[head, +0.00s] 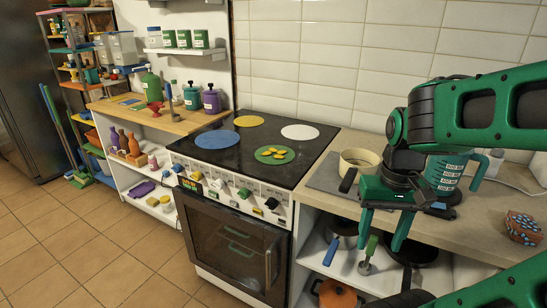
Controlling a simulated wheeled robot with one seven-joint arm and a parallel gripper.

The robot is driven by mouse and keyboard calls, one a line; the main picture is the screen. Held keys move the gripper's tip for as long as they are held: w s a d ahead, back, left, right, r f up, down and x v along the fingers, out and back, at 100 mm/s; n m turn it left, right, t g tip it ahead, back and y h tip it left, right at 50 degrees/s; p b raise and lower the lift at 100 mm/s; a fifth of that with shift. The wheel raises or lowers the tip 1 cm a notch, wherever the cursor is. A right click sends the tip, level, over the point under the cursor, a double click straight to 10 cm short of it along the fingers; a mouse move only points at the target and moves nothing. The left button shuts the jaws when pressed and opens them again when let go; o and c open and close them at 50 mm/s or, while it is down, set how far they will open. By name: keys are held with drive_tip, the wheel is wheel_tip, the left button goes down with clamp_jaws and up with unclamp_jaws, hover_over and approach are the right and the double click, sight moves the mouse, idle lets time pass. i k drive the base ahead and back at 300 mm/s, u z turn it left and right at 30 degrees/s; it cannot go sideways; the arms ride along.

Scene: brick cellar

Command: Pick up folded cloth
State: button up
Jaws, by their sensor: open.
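A small bundle with a red and blue-grey pattern (523,228), which looks like the folded cloth, lies on the beige counter (470,232) at the right, near the front edge. My gripper (381,240) is in front of the counter, left of the bundle and well apart from it. Its two green fingers point down, spread open, with nothing between them. My arm comes in from the right and passes above the bundle, hiding part of the counter.
A small pot (357,161) and a measuring jug (447,172) stand on the counter behind my gripper. The stove (253,152) is to the left. The shelf below the counter holds pans and utensils. The tiled floor (70,245) at left is clear.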

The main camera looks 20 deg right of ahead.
sight(522, 227)
drive_tip(key=z, duration=2.15)
